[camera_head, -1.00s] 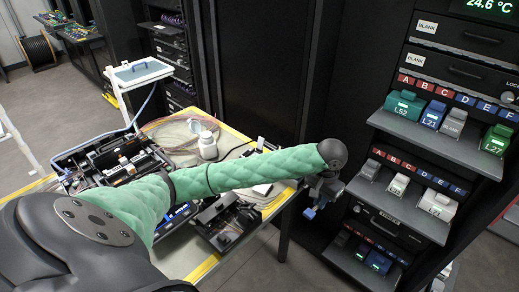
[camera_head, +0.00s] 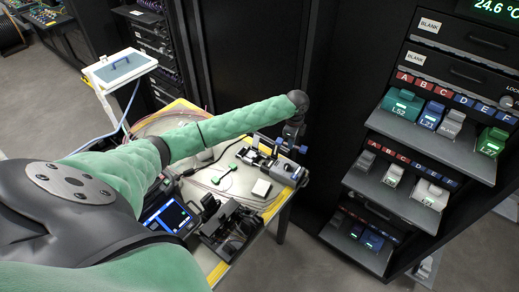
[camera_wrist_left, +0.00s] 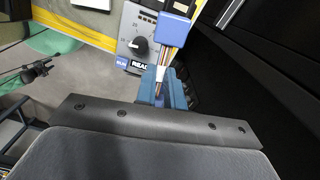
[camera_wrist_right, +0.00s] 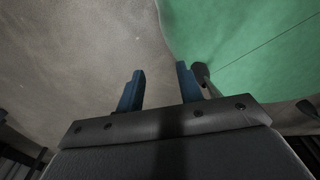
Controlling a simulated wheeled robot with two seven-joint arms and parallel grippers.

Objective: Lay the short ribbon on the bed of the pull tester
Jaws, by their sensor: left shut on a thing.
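My left gripper (camera_head: 291,146) is above the far right corner of the table in the head view. In the left wrist view its blue fingers (camera_wrist_left: 165,88) are shut on the short ribbon (camera_wrist_left: 169,62), whose coloured fibres run up to a blue block (camera_wrist_left: 175,29). The pull tester (camera_wrist_left: 132,40), with a dial and a lit READY display, lies beside and below the ribbon there. It also shows in the head view (camera_head: 285,171). Its bed is hard to make out. My right gripper (camera_wrist_right: 160,82) is open and empty in the right wrist view.
The splicer with a lit screen (camera_head: 172,214) and a black device (camera_head: 228,228) stand on the table (camera_head: 272,207). A rack with shelves (camera_head: 432,140) stands at right.

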